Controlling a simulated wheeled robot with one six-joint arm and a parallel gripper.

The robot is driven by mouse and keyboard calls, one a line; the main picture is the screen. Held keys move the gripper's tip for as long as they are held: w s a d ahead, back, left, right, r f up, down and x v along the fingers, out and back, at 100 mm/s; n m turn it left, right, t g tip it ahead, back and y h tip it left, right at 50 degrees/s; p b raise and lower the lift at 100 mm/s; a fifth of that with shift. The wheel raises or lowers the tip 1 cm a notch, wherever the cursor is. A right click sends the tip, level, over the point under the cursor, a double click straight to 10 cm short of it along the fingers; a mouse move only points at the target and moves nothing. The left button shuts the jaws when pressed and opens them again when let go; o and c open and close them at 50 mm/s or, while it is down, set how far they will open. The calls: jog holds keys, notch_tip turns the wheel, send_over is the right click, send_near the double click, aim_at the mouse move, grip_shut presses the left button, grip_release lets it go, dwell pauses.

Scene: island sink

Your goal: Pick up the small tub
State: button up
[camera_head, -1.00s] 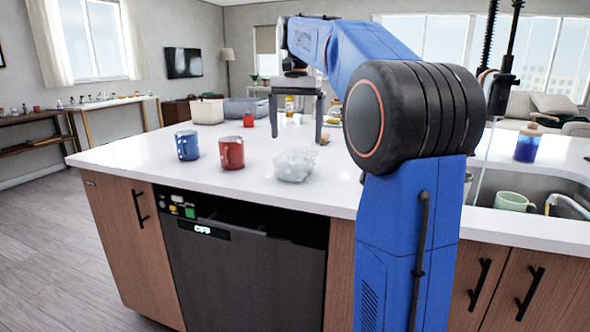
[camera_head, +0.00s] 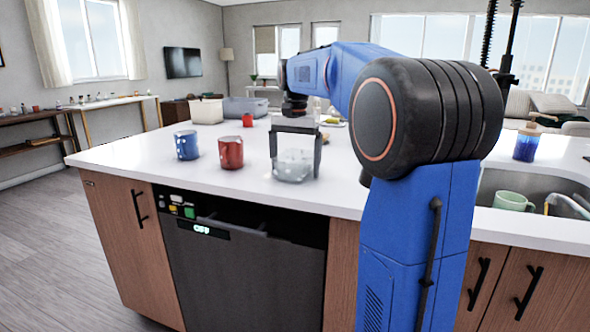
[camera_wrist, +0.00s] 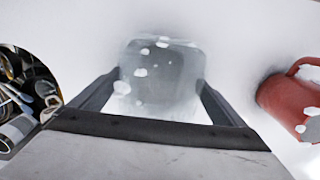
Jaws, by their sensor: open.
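The small tub (camera_head: 296,166) is a clear, glassy container on the white island top, near its front edge. My gripper (camera_head: 296,158) is open and lowered over it, with one finger on each side of the tub. In the wrist view the tub (camera_wrist: 163,72) lies between the tips of my open gripper (camera_wrist: 160,95). I cannot tell whether the fingers touch its walls. The tub's lower part is partly hard to make out through the clear material.
A red mug (camera_head: 231,152) stands close left of the tub, and shows at the right in the wrist view (camera_wrist: 296,98). A blue mug (camera_head: 187,145) is farther left. Bins (camera_head: 207,111) and a small red item (camera_head: 248,120) stand behind. The sink (camera_head: 545,190) is at right.

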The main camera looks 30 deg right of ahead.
jog(key=c, duration=1.1)
jog(key=shift+r, duration=0.1)
jog(key=shift+c, duration=0.2)
